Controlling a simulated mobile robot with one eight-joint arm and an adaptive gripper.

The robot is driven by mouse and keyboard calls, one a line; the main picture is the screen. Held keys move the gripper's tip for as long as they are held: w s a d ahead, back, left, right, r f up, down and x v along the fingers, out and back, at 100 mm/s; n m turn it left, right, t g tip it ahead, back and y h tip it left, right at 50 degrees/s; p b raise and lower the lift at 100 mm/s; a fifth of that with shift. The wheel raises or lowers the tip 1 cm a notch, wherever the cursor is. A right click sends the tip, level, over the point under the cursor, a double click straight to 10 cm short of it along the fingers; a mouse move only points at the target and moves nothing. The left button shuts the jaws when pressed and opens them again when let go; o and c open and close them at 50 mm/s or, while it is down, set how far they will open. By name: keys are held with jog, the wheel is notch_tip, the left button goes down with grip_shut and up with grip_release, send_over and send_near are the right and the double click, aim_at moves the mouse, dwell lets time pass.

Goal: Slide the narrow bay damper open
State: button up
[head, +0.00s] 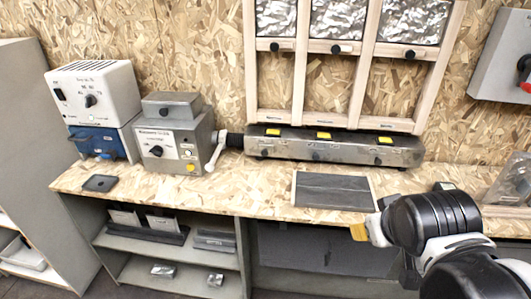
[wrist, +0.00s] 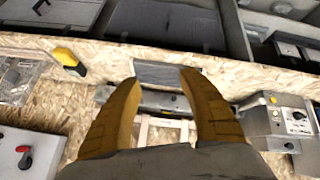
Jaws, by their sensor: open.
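A pale wooden frame (head: 302,70) on the wall has three bays, and the left one looks narrowest. Crumpled foil panels (head: 275,18) fill the bay tops, with a black knob (head: 275,47) at the left one's lower edge. Below, a long metal duct (head: 345,148) carries three yellow labels and small dark knobs (head: 264,153). I cannot tell which of these parts is the damper. My gripper (head: 360,232) is over the bench front at the right, apart from frame and duct. In the wrist view its orange fingers (wrist: 160,78) are spread and empty.
A dark mat (head: 333,190) lies on the chipboard bench. A grey control box (head: 172,145) with a white lever stands left of the duct; a white-and-blue unit (head: 95,105) stands farther left. A grey switch box (head: 500,65) hangs at the right.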

jog(key=w+a+r+n+t+h, duration=0.1)
jog(key=w+n, duration=0.3)
jog(key=w, duration=0.5)
jog(key=w+a+r+n+t+h, duration=0.1)
jog(key=w+r+n, duration=0.1)
jog(key=w+n, duration=0.5)
jog(key=n+t+p, duration=0.1)
jog(key=n+t, duration=0.5)
jog(key=n, duration=0.6)
send_near(265, 153)
jog(key=d+r, duration=0.6)
jog(key=d, duration=0.4)
jog(key=a+f+n+t, duration=0.1)
jog(key=a+f+n, duration=0.2)
jog(key=a+f, duration=0.1)
jog(key=a+f+n+t+y, duration=0.1)
jog(key=a+f+n, duration=0.3)
jog(key=a, duration=0.1)
jog(key=shift+n, duration=0.3)
jog(key=shift+y, duration=0.4)
jog(key=w+b, duration=0.1)
jog(key=w, duration=0.2)
jog(key=w+b, duration=0.1)
jog(key=w, duration=0.2)
jog(key=w+b, duration=0.1)
jog(key=w, duration=0.2)
jog(key=shift+d+f, duration=0.15)
jog(key=shift+d, duration=0.2)
jog(key=shift+w, duration=0.75)
grip_shut()
